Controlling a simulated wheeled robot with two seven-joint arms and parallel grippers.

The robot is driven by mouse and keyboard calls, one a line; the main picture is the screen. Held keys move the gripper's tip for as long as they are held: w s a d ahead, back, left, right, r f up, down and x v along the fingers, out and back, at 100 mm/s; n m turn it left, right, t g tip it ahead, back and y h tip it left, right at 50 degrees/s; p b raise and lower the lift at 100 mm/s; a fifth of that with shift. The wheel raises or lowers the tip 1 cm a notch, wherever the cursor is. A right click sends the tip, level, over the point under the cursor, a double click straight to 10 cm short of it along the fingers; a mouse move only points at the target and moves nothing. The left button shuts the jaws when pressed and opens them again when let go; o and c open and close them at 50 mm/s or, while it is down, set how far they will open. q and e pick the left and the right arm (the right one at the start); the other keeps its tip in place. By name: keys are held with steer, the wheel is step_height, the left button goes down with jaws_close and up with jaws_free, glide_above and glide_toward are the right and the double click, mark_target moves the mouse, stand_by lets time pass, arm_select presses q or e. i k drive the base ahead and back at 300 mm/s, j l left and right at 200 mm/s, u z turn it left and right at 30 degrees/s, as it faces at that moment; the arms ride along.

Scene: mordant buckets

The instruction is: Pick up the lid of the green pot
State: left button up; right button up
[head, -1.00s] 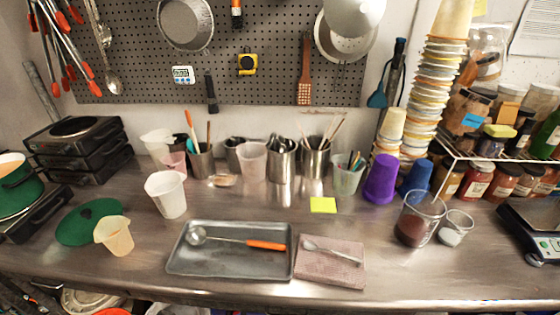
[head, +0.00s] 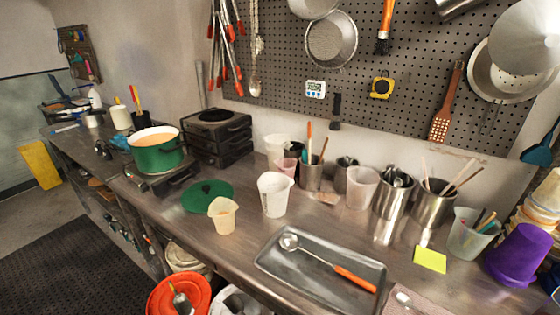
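The green pot (head: 158,158) stands on a black burner on the counter at the left. It is uncovered, and an orange-tan content shows inside it. Its round green lid (head: 200,196) lies flat on the counter to the right of the pot, with a small dark knob at its middle. A cream plastic beaker (head: 223,217) stands just in front of the lid and overlaps its front right edge in this view. Neither of my grippers shows in the head view.
A white beaker (head: 273,194) stands right of the lid. A metal tray (head: 268,262) with an orange-handled ladle lies further right. Stacked black burners (head: 214,139) stand behind the lid. An orange bucket (head: 180,295) is on the floor below the counter's front edge.

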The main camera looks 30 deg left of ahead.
mark_target(198, 197)
steer(key=u, duration=1.55)
